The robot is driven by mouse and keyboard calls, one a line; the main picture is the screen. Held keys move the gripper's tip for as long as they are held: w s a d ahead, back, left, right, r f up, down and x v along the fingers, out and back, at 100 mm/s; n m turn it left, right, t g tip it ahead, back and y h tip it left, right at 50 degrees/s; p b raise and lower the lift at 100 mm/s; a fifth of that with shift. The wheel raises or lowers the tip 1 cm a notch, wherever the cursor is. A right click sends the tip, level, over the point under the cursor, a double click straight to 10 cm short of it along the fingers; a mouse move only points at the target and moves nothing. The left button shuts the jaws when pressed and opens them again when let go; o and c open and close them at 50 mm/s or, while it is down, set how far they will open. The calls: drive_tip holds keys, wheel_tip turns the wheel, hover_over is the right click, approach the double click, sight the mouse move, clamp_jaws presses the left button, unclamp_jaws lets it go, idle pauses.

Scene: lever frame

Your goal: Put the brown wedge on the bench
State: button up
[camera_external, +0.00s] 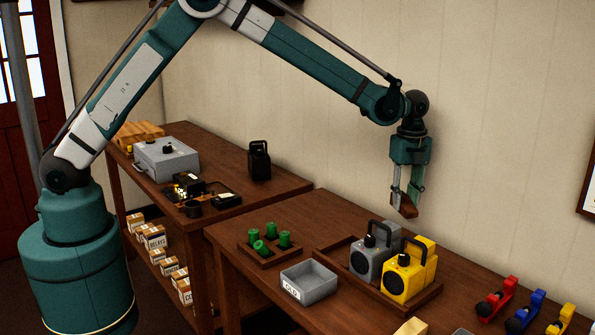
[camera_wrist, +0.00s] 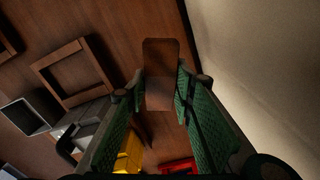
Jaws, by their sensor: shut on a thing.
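The brown wedge (camera_external: 405,207) is held between the fingertips of my gripper (camera_external: 407,195). It hangs in the air above the back of the right-hand wooden bench (camera_external: 315,213), apart from the benchtop. In the wrist view the brown wedge (camera_wrist: 160,75) sticks out past the two green fingers of my gripper (camera_wrist: 161,92), which are shut on it. The dark wooden benchtop (camera_wrist: 115,22) lies below it in that view.
A wooden tray (camera_external: 432,296) holds a grey box (camera_external: 368,262) and a yellow box (camera_external: 404,280) with black handles, below my gripper. A grey bin (camera_external: 309,285) and green cylinders (camera_external: 284,239) stand left. Red (camera_external: 496,298) and blue (camera_external: 525,312) pieces stand right. The wall is behind.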

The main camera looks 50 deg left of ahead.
drive_tip(key=a+f+n+b, duration=0.25)
drive_tip(key=a+n, duration=0.95)
drive_tip(key=a, duration=1.4)
drive_tip(key=s+a+r+n, duration=0.15)
drive_tip(key=a+r, duration=0.35)
drive_tip(key=a, duration=1.1)
drive_tip(key=s+a+r, duration=0.3)
drive_tip(key=a+r, duration=0.1)
drive_tip(key=a, duration=1.2)
drive_tip(key=s+a+r+n, duration=0.15)
drive_tip(key=a+r, duration=0.35)
drive_tip(key=a, duration=1.1)
drive_tip(key=w+a+f+m+p, duration=0.1)
drive_tip(key=a+f+m, duration=0.4)
drive_tip(key=a, duration=0.4)
drive_tip(key=w+a+f+m, duration=0.1)
drive_tip(key=a+f+m, duration=0.4)
drive_tip(key=a, duration=0.4)
drive_tip(key=shift+a+f+m+p, duration=0.15)
drive_tip(key=shift+f+m+p, duration=0.2)
drive_tip(key=shift+f, duration=0.4)
drive_tip(key=shift+f, duration=3.15)
